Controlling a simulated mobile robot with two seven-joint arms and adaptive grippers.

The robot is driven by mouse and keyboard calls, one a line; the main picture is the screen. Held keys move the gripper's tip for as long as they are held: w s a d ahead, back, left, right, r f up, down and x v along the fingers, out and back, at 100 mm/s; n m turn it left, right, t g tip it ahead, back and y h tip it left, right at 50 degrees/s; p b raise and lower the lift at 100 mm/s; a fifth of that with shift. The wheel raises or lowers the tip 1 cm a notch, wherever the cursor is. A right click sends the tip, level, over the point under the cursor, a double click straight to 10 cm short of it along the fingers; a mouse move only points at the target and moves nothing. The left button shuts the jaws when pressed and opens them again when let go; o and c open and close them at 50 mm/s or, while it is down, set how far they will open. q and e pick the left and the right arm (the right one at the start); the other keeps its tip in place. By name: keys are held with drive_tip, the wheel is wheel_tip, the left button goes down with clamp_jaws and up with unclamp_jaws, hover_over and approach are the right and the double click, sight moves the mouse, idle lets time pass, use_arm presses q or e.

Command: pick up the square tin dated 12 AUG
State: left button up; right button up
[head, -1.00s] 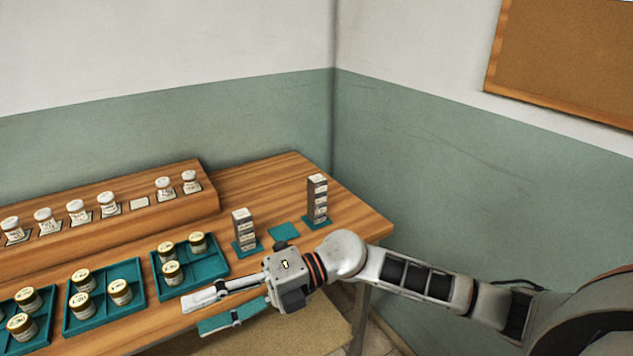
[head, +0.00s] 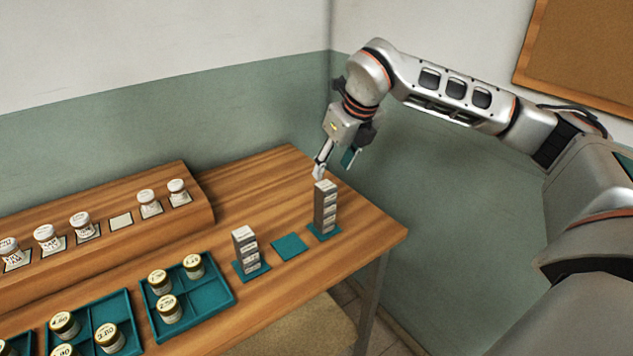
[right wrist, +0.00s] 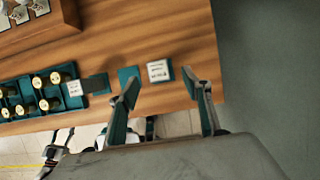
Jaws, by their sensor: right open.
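Square grey tins with pale labels stand in two stacks on teal mats. The right stack (head: 325,208) is near the table's right end; its top tin shows a white label with dark print in the right wrist view (right wrist: 159,70). The left stack (head: 246,249) stands nearer the jar trays. The dates are too small to read, so I cannot tell which tin is 12 AUG. My right gripper (head: 334,166) is open and empty, pointing down above the right stack. In the right wrist view its fingers (right wrist: 160,86) straddle the line to that stack.
An empty teal mat (head: 289,247) lies between the stacks. Teal trays (head: 222,297) of gold-lidded jars stand at the front left. A wooden step (head: 196,211) behind holds white-lidded jars and one bare pad (head: 121,221). The back right of the table is clear.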

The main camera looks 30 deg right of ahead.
sight(326, 185)
drive_tip(key=x, duration=0.2)
drive_tip(key=shift+s+f, duration=0.1)
drive_tip(key=shift+f, duration=0.3)
drive_tip(key=x, duration=0.4)
drive_tip(key=shift+a+f+p, duration=0.2)
drive_tip(key=shift+p, duration=0.2)
drive_tip(key=shift+f, duration=0.25)
drive_tip(key=c, duration=1.2)
use_arm(q)
drive_tip(key=shift+s+f+g, duration=0.15)
drive_tip(key=shift+s+f, duration=0.05)
drive_tip(key=shift+s, duration=0.35)
drive_tip(key=shift+s+f+g, duration=0.15)
drive_tip(key=shift+s+f, duration=0.05)
drive_tip(key=shift+s, duration=0.35)
